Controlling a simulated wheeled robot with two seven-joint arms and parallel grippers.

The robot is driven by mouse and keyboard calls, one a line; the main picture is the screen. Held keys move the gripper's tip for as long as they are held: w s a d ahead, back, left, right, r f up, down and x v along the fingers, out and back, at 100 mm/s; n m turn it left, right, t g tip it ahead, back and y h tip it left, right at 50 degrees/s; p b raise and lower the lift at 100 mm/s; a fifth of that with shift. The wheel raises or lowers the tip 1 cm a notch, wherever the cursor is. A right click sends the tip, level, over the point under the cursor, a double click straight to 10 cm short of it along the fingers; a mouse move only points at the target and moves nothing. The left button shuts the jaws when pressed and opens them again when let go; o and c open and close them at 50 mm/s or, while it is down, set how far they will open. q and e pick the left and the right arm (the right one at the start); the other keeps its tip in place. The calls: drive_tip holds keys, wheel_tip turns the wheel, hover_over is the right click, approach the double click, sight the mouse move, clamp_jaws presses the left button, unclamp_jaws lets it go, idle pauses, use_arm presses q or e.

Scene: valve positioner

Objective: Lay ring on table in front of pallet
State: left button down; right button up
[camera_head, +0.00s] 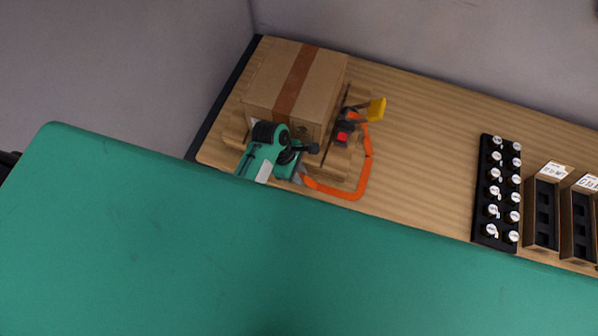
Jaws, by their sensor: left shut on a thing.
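The ring (361,184) is an orange, squared loop over the wooden table, to the right of the pallet. Its left part is hidden. My left gripper (301,176) is shut on the ring at its near left end, beside the pallet; the jaws are small and partly hidden by the wrist. I cannot tell whether the ring touches the table. The wooden pallet (336,166) stands at the table's left end under a cardboard box (272,79) with brown tape. My right gripper does not show.
A yellow part (376,109) and a red-topped black part (343,138) sit close by the ring. A black rack (482,190) with several white-topped pieces and dark bins (543,212) stand at right. The table (428,135) between is clear. A grey wall is behind.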

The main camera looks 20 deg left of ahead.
use_arm(q)
drive_tip(key=shift+f, duration=0.45)
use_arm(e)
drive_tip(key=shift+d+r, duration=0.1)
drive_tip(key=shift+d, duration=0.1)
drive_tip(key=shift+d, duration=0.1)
use_arm(q)
drive_tip(key=c, duration=1.5)
unclamp_jaws()
drive_tip(key=shift+f, duration=0.15)
